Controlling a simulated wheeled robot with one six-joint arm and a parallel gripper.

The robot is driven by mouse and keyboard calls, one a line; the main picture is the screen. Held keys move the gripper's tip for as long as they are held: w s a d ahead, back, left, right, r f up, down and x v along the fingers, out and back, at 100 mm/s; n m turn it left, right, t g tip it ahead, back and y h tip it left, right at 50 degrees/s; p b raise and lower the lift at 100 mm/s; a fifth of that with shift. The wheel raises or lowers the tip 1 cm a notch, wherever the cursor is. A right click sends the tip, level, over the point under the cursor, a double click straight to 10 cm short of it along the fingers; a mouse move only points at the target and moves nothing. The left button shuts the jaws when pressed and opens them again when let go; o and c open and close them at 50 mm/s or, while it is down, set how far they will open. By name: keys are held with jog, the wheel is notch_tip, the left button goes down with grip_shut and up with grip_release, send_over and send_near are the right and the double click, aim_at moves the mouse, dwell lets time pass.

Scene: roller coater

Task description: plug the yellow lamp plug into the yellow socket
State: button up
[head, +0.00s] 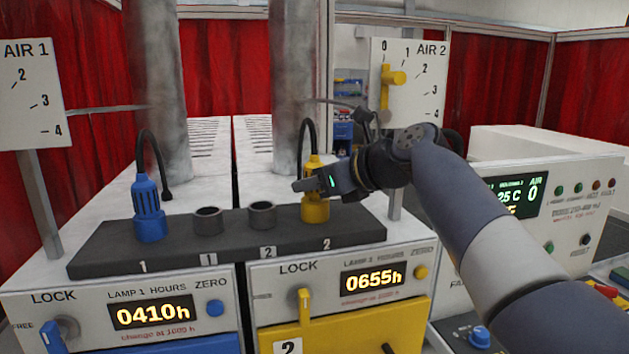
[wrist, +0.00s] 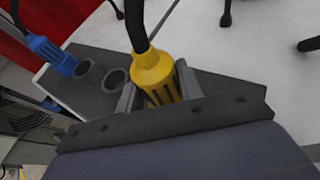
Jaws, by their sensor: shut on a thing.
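The yellow lamp plug (head: 315,208) stands upright at the right end of the dark bar, by a white 2. A black cable rises from its top. My gripper (head: 312,184) reaches in from the right and is shut on the plug's body. In the wrist view the plug (wrist: 153,70) sits between both fingers, with its lower end hidden. I cannot tell how deep it sits in the bar. Two empty grey round sockets, one tagged 1 (head: 208,221) and one tagged 2 (head: 262,215), stand left of it. No visible socket is clearly yellow.
A blue plug (head: 148,212) stands at the left end of the dark bar (head: 180,254). Grey vertical pipes rise behind. The AIR 2 panel (head: 412,82) with its yellow lever stands close behind my arm. Lock levers and hour displays are on the front below.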

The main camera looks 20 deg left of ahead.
jog(key=shift+f, duration=0.45)
dwell(0.4)
jog(key=o, duration=1.1)
jog(key=b+v, duration=0.1)
jog(key=v, duration=1)
jog(key=shift+b, duration=0.3)
jog(key=shift+w, duration=0.1)
notch_tip(320, 180, up, 10)
jog(key=p, duration=0.6)
jog(key=shift+p, duration=0.4)
jog(key=shift+f, duration=0.1)
